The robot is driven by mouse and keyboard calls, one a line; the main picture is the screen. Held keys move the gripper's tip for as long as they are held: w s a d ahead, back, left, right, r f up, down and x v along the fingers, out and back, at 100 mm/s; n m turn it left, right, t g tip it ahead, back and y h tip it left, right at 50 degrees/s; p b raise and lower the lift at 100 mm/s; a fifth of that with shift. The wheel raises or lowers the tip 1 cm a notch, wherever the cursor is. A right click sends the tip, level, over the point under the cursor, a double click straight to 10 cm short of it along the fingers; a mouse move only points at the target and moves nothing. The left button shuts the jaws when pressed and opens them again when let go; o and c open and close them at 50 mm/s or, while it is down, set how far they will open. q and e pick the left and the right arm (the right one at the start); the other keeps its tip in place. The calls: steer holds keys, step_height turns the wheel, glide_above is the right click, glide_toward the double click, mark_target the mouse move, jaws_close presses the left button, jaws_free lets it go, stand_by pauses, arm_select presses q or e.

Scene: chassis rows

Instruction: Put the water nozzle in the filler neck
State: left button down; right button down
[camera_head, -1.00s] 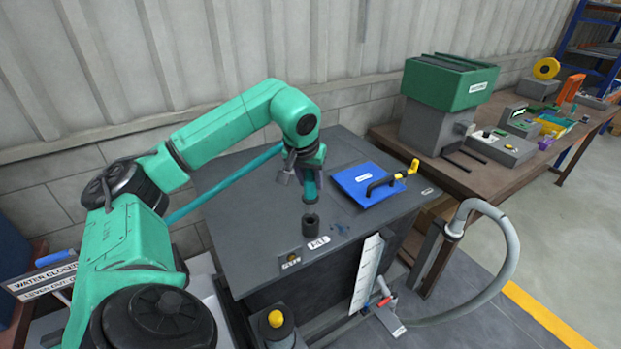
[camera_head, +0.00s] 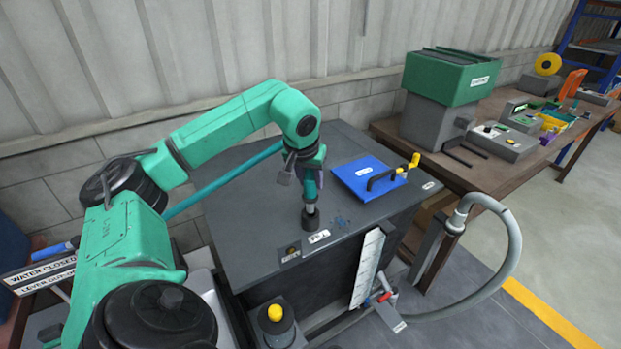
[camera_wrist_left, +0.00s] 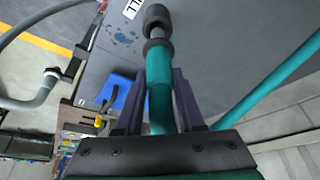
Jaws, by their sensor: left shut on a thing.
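My left gripper (camera_head: 308,172) is shut on the teal water nozzle (camera_head: 310,188) and holds it upright, tip down. Its two dark fingers (camera_wrist_left: 160,92) sit either side of the nozzle in the left wrist view. The filler neck (camera_head: 311,221) is a short black cylinder on the dark tank top, directly under the nozzle. In the left wrist view, a grey spout runs from the nozzle's dark collar (camera_wrist_left: 157,46) to the neck (camera_wrist_left: 156,17). The spout end meets the neck's mouth; how deep it sits is hidden. My right gripper is not in view.
A teal hose (camera_head: 222,179) runs left from the nozzle across the tank top (camera_head: 255,215). A blue hatch (camera_head: 366,180) with a black and yellow handle lies right of the neck. A grey hose (camera_head: 512,250) loops at the right. A bench (camera_head: 480,185) with machines stands behind it.

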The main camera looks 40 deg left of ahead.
mark_target(310, 195)
arm_select(q)
steer(key=shift+f+b, duration=1.6)
steer(key=shift+f, duration=0.8)
steer(key=shift+c, duration=2.2)
jaws_free()
steer(key=v, duration=1.4)
steer(key=shift+s+r+p, duration=0.15)
steer(key=shift+r+p, duration=0.15)
steer(key=shift+p, duration=0.15)
